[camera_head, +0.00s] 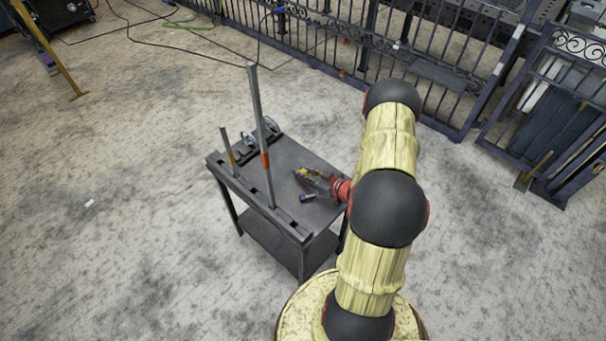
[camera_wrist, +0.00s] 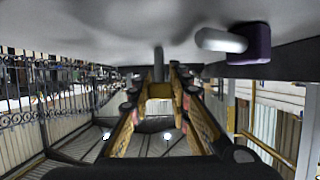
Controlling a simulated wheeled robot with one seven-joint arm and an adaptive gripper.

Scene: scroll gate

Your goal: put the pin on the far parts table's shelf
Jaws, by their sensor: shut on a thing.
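My gripper (camera_head: 304,175) is over the top of the dark table (camera_head: 289,155), near its right side. In the wrist view, my gripper (camera_wrist: 158,82) is shut on a thin grey pin (camera_wrist: 158,60), which sticks out between the fingertips. Most of this pin is hidden by the fingers, and I cannot make it out in the head view. The table has a lower shelf (camera_head: 268,238), partly hidden by its top; its visible part looks bare. I cannot tell whether this is the far parts table.
A purple-ended piece with a pale rod (camera_head: 307,197) lies beside my gripper; it also shows in the wrist view (camera_wrist: 246,43). A tall grey post (camera_head: 260,130) and a shorter one (camera_head: 228,148) stand along the table's left edge. Iron gates (camera_head: 440,50) stand behind. The left floor is mostly clear.

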